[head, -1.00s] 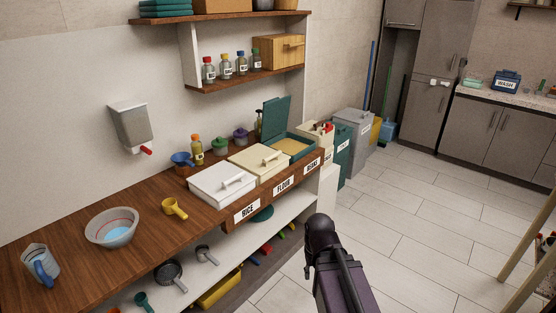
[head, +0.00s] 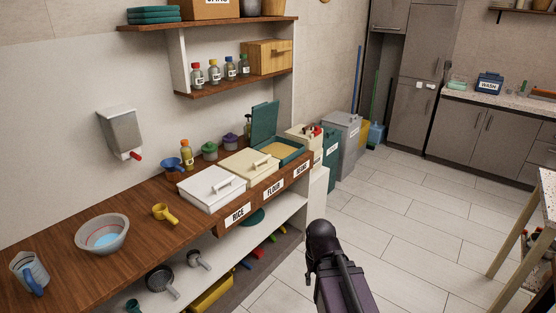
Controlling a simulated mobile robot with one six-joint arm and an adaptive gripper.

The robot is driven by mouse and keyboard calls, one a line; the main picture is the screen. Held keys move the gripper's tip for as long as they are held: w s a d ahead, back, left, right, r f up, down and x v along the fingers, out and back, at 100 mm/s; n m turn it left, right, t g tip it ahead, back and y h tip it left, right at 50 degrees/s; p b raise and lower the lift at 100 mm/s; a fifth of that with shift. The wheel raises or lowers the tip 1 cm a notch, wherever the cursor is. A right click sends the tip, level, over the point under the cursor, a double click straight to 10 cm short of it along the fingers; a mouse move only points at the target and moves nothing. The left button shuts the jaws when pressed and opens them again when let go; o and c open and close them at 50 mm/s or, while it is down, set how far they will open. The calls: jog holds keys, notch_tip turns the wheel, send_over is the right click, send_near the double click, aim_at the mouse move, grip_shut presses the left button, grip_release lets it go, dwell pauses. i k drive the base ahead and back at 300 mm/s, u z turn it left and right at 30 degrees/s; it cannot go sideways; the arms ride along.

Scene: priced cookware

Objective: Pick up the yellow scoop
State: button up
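The yellow scoop (head: 165,214) lies on the wooden counter (head: 135,262) in the head view, its handle pointing to the lower right. It sits between the clear bowl and the white RICE bin. Part of my arm shows at the bottom middle, over the floor to the right of the counter. My gripper's fingers cannot be made out in this view. Nothing covers the scoop.
A bowl (head: 103,235) and a measuring jug (head: 30,272) stand left of the scoop. The RICE bin (head: 211,189), a FLOUR bin (head: 249,168) and a blue funnel (head: 172,165) stand beyond it. A lower shelf holds pans. The tiled floor (head: 400,235) at right is open.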

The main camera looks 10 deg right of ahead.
aim_at(161, 211)
jog(key=z, duration=0.05)
jog(key=i, duration=0.9)
jog(key=u, duration=1.05)
jog(key=k, duration=0.4)
jog(key=u, duration=0.3)
